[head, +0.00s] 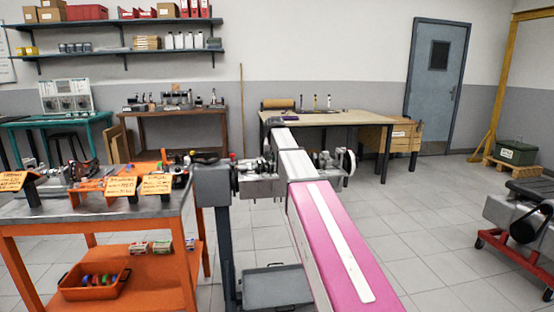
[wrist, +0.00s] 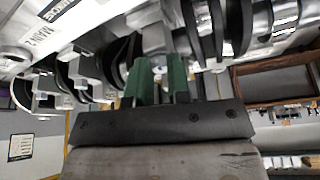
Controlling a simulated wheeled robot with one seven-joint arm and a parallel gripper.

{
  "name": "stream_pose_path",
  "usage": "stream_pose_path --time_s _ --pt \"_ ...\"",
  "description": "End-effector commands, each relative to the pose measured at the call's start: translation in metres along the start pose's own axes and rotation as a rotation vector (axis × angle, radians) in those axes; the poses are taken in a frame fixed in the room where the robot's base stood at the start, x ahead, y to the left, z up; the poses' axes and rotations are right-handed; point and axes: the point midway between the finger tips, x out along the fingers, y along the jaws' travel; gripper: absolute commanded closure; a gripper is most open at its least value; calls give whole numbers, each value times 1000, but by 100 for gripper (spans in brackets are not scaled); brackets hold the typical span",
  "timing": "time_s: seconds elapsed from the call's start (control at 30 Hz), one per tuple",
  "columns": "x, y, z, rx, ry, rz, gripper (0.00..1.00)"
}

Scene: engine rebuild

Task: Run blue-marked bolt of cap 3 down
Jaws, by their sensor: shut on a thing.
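The engine block (head: 262,182) with its crankshaft sits on a stand in the middle of the head view, partly behind my arm. In the wrist view the crankshaft's dark webs and bright journals (wrist: 205,30) and pale metal caps (wrist: 88,72) run across the top. My gripper (wrist: 160,82) has green fingers pointing up into this row. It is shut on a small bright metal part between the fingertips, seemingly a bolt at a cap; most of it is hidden. In the head view my arm hides the gripper.
An orange bench (head: 100,222) with tags and parts stands on the left, with an orange bin (head: 94,284) below. A grey tray (head: 275,288) lies low near the stand. A wooden-topped table (head: 345,119) is behind.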

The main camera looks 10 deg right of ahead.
Motion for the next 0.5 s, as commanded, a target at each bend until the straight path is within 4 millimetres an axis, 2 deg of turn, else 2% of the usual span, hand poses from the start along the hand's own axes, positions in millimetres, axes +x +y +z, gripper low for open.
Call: stream_pose_path --time_s 0.5 --pt "-1 -6 -4 453 4 189 100"
